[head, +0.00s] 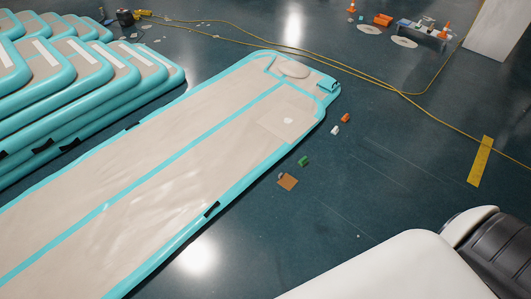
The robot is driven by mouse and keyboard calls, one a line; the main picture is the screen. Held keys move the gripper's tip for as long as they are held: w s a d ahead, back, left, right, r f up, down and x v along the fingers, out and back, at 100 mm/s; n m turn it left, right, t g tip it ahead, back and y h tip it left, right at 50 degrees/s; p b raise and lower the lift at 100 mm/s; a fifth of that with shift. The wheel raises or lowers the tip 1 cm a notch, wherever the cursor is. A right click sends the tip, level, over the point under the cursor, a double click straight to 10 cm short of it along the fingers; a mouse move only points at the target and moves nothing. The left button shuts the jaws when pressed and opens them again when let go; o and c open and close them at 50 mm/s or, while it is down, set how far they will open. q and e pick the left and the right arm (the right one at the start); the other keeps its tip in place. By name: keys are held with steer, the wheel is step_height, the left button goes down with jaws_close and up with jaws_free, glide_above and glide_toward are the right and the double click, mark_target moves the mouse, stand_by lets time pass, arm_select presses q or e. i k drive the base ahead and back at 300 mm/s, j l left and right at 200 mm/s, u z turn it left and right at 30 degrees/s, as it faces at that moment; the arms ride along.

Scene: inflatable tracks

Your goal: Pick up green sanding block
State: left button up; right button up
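A small green block (303,161) lies on the dark floor, just off the right edge of the long inflatable track (150,205). I take it to be the green sanding block; it is small in the view. A brown square piece (288,182) lies on the floor just below it, apart from it. Neither my left nor my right gripper shows in the head view. A white and black part at the lower right seems to be my own arm, with no fingers visible.
Small orange (345,117) and white (335,130) pieces lie farther along the track's edge. A yellow ruler-like strip (480,161) lies at right. Yellow cable (400,92) crosses the floor. Stacked inflatable tracks (80,75) fill the upper left. Floor right of the green block is clear.

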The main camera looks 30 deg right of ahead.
mark_target(304, 160)
steer(key=i+l+u, duration=0.25)
steer(key=l+u, duration=0.15)
steer(key=l, duration=0.45)
steer(key=i+l+u, duration=0.15)
steer(key=l+u, duration=0.25)
steer(key=l, duration=0.5)
steer(key=l+u, duration=0.4)
steer(key=l, duration=0.5)
